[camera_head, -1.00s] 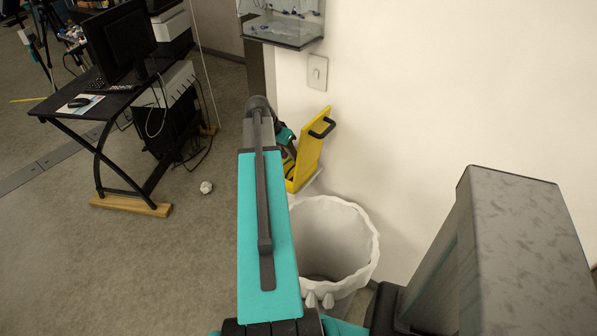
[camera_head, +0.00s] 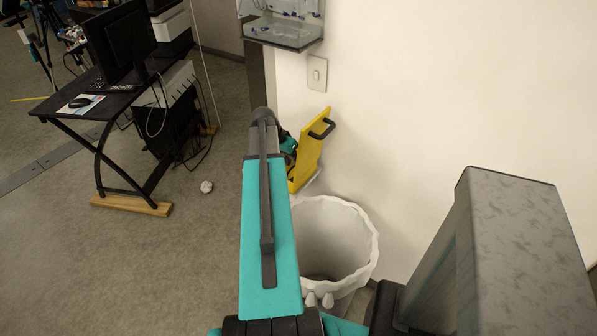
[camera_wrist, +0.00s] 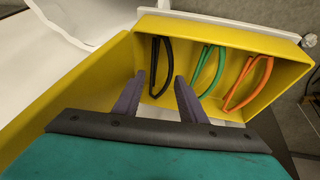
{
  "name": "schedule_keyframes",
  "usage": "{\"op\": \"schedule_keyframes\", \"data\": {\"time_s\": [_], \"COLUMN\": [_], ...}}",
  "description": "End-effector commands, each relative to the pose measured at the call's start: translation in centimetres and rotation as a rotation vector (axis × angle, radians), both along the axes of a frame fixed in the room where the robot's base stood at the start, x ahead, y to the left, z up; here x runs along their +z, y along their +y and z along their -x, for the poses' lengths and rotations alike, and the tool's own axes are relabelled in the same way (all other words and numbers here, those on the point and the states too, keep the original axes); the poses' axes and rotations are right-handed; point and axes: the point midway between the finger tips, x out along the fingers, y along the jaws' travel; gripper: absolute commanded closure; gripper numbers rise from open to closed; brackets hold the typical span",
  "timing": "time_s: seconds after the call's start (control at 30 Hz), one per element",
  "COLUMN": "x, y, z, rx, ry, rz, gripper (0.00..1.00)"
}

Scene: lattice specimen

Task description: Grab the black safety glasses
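The black safety glasses (camera_wrist: 154,57) stand on edge inside a yellow box (camera_wrist: 100,85), at the left of a row in the wrist view. Green glasses (camera_wrist: 219,68) and orange glasses (camera_wrist: 262,77) are beside them to the right. My gripper (camera_wrist: 159,78) is open, with its two fingers apart and nothing held between them. The black glasses show beyond and between the fingertips; I cannot tell whether the fingers touch them.
A white bin (camera_head: 365,235) stands close in front of the yellow box, against the wall. A clear-fronted case (camera_head: 283,35) hangs on the wall above. A black desk (camera_head: 110,100) with a monitor is at the left. Open floor lies between.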

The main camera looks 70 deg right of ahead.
Motion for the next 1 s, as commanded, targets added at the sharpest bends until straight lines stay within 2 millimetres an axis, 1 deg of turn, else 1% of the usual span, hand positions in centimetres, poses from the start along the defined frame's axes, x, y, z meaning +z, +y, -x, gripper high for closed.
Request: {"op": "schedule_keyframes", "data": {"time_s": [0.2,0.33,0.97,1.0], "x": [-1.8,-2.6,-2.9,-2.9], "y": [-0.6,-0.8,-0.9,-0.9], "z": [0.5,0.7,0.8,0.8], "rx": [-0.001,-0.001,-0.001,-0.001], "ry": [0.000,0.001,0.000,0.000], "rz": [-0.001,0.000,0.000,0.000], "gripper": [0.62,0.62,0.62,0.69]}}
